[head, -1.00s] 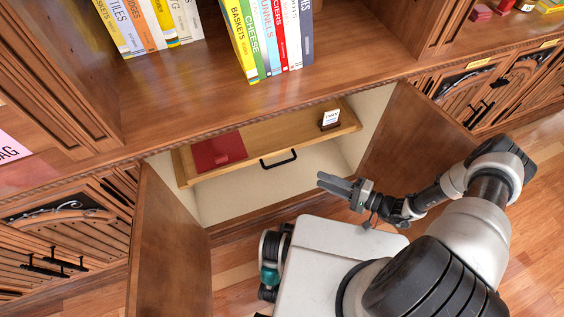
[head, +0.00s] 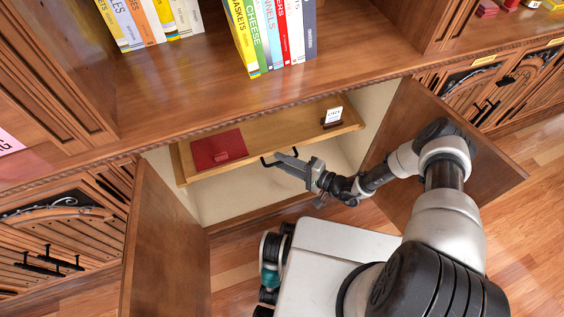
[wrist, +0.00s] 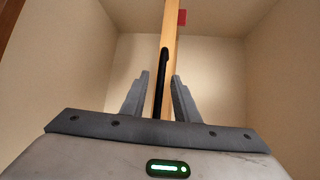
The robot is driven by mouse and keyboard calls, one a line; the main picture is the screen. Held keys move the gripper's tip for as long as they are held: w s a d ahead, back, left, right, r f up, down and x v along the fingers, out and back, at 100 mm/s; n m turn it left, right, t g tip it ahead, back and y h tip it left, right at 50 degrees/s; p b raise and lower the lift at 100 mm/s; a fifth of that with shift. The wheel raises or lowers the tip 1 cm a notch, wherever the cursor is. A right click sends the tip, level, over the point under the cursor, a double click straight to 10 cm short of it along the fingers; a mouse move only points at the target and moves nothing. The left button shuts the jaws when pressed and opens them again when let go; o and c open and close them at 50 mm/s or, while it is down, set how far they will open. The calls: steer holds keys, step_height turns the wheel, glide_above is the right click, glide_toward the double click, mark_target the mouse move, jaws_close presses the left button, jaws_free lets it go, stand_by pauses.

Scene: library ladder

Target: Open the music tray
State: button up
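The music tray (head: 259,137) is a wooden pull-out tray inside the open cabinet, under the counter. A red folder (head: 216,150) and a small white card on a dark stand (head: 332,118) sit on it. Its black bar handle (head: 265,163) is on the front face, partly hidden by my gripper (head: 281,157) in the head view. In the wrist view, the handle (wrist: 163,75) runs upright between the two fingers of my gripper (wrist: 159,85). The fingers are apart, with a gap on each side of the handle. I cannot tell exactly how deep it sits between them.
Two cabinet doors stand open, the left one (head: 165,240) and the right one (head: 420,150), with my arm close to the right one. Books (head: 275,35) stand on the shelf above. The cabinet space below the tray is empty.

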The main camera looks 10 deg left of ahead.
steer(key=shift+w+a, duration=0.1)
steer(key=shift+a, duration=0.25)
jaws_close()
steer(key=shift+d, duration=0.1)
